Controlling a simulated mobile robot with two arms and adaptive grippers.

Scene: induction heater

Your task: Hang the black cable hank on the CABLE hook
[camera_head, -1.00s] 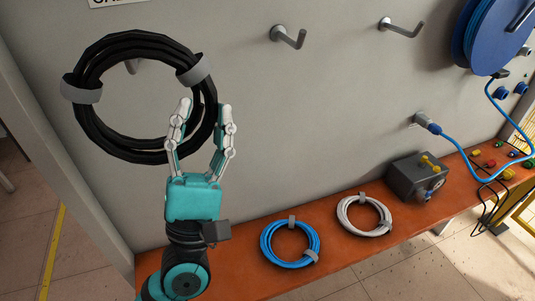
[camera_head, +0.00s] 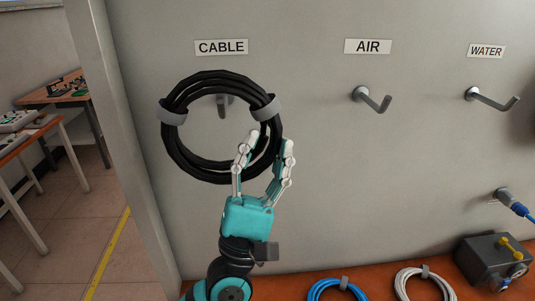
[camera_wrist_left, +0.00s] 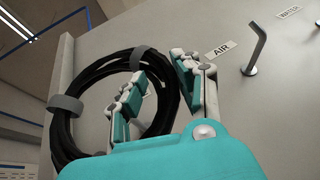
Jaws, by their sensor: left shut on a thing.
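The black cable hank (camera_head: 195,168), with two grey straps, is held upright in front of the wall. My left gripper (camera_head: 266,148) is shut on its lower right side; the hank also shows in the left wrist view (camera_wrist_left: 72,141) with the gripper (camera_wrist_left: 160,85). The CABLE hook (camera_head: 223,105) shows through the ring's opening, near its top, under the CABLE label (camera_head: 221,47). I cannot tell whether the hank touches the hook or is only in front of it. My right gripper is not in view.
The AIR hook (camera_head: 372,99) and WATER hook (camera_head: 492,98) are empty. A blue hank (camera_head: 337,290), a white hank (camera_head: 424,285) and a dark box (camera_head: 492,262) are on the orange bench. The wall's left edge is left of the hank.

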